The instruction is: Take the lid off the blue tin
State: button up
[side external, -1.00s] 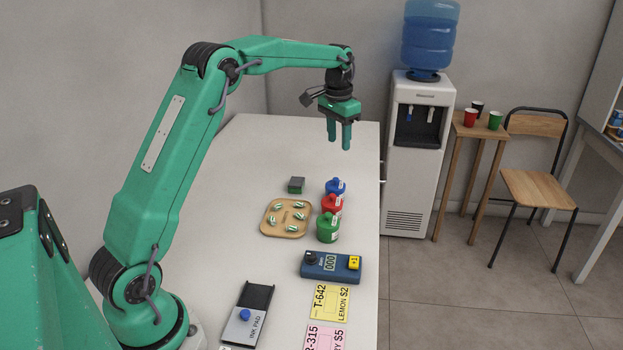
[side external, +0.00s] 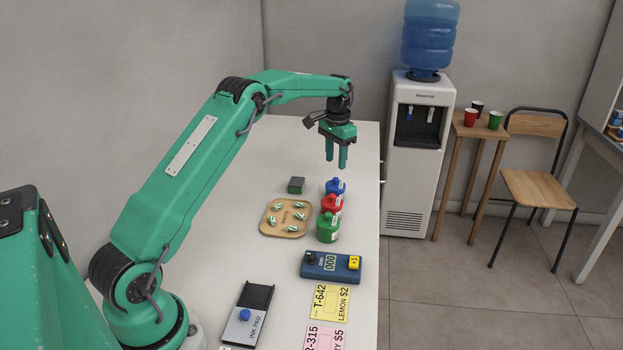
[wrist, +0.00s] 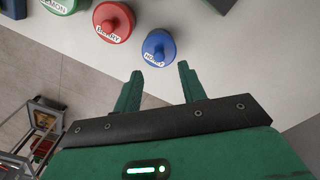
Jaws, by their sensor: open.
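The blue tin (side external: 335,190) stands at the far end of a row of three tins near the counter's right edge. Its round lid (wrist: 159,46) with a raised knob shows from above in the wrist view, with a white label at its side. The lid is on the tin. My gripper (side external: 336,165) points down above and a little beyond the blue tin in the side view. Its two fingers are apart and nothing is between them. In the wrist view the blue tin lies just past the fingertips (wrist: 161,72), not between them.
A red tin (side external: 331,206) and a green tin (side external: 327,228) stand in line nearer the camera. A wooden tray (side external: 285,217) with several striped pieces and a dark green block (side external: 296,185) lie to the left. A blue counter device (side external: 330,266) lies nearer. The far counter is clear.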

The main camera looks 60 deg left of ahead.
aim_at(336, 182)
jog(key=shift+f, duration=0.4)
jog(key=shift+f, duration=0.1)
jog(key=shift+d+f, duration=0.1)
jog(key=shift+f, duration=2.4)
jog(key=shift+c, duration=0.2)
grip_shut()
